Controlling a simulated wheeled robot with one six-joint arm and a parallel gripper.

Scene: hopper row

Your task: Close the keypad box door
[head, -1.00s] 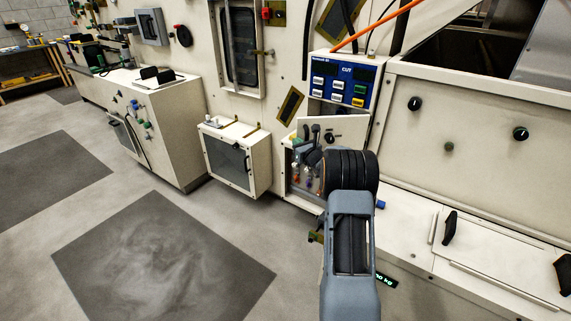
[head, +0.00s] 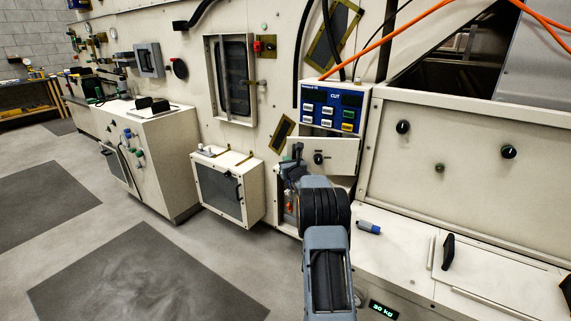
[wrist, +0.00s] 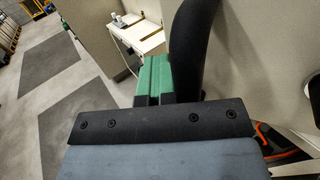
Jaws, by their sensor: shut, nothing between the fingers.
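The keypad box (head: 332,108) has a blue panel with several buttons and a "CUT" label. Below it a white door panel (head: 340,157) with a black knob stands out from an open compartment (head: 289,207) holding small coloured parts. My gripper (head: 296,153) is shut and empty at the left end of this door panel; I cannot tell if it touches it. My arm hides part of the compartment. In the wrist view my gripper (wrist: 165,75) shows a green block and a dark finger beside a pale surface.
A white cabinet (head: 228,187) with a dark window hangs to the left. An orange cable (head: 390,38) runs above the keypad. A blue plug (head: 368,227) and a ledge with a black handle (head: 448,252) are to the right. The floor at left is clear.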

